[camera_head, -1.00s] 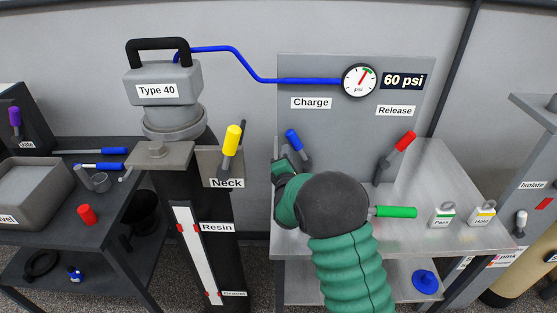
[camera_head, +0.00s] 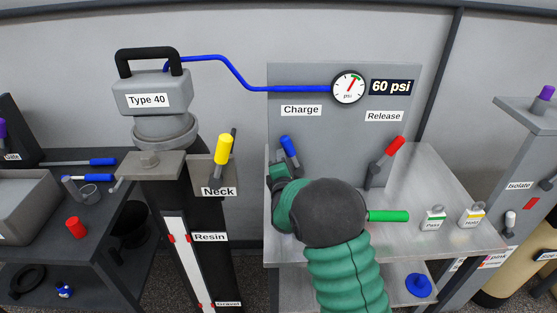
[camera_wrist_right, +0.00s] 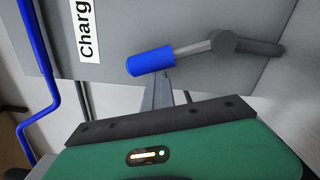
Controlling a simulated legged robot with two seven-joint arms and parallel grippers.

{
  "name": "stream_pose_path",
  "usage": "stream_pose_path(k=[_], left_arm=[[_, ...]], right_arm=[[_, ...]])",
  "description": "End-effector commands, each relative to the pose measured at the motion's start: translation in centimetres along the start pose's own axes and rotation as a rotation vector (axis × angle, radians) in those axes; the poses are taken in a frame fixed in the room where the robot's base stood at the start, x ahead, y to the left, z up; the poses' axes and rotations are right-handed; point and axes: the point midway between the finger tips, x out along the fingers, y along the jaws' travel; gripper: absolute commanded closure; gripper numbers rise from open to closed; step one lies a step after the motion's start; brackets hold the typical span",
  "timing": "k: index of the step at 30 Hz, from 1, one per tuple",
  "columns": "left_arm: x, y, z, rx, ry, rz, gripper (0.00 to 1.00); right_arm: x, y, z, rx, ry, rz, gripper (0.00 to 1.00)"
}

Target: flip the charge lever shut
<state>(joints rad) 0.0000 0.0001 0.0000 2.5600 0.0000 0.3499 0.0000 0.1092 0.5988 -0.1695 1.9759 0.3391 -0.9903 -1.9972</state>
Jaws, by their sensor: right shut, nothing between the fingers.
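The charge lever has a blue grip (camera_head: 288,146) on a grey shaft and stands below the "Charge" label on the grey panel (camera_head: 340,130). In the head view it leans up and to the left. In the right wrist view its blue grip (camera_wrist_right: 150,61) lies left of the grey pivot. My right gripper (camera_head: 277,168) is beside the lever, partly hidden by my own wrist. In the wrist view its narrow fingers (camera_wrist_right: 161,88) are shut and empty, just under the blue grip; I cannot tell whether they touch it. My left gripper is out of view.
A red release lever (camera_head: 394,146) stands to the right on the same panel. A green handle (camera_head: 388,216) sticks out beside my right wrist. The gauge (camera_head: 348,88) is above, by a "60 psi" sign. A yellow neck lever (camera_head: 224,149) stands left. The bench's right side holds two small labelled containers.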

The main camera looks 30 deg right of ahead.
Motion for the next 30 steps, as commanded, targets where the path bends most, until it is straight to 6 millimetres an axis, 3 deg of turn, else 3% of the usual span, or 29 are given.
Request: stream_pose_path(k=[21, 30], left_arm=[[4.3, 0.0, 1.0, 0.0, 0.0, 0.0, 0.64], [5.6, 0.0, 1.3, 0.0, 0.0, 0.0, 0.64]], right_arm=[[-0.1, -0.6, 6.4, 0.622, -0.006, 0.014, 1.0], [-0.1, -1.1, 7.9, 0.743, -0.004, 0.013, 1.0]])
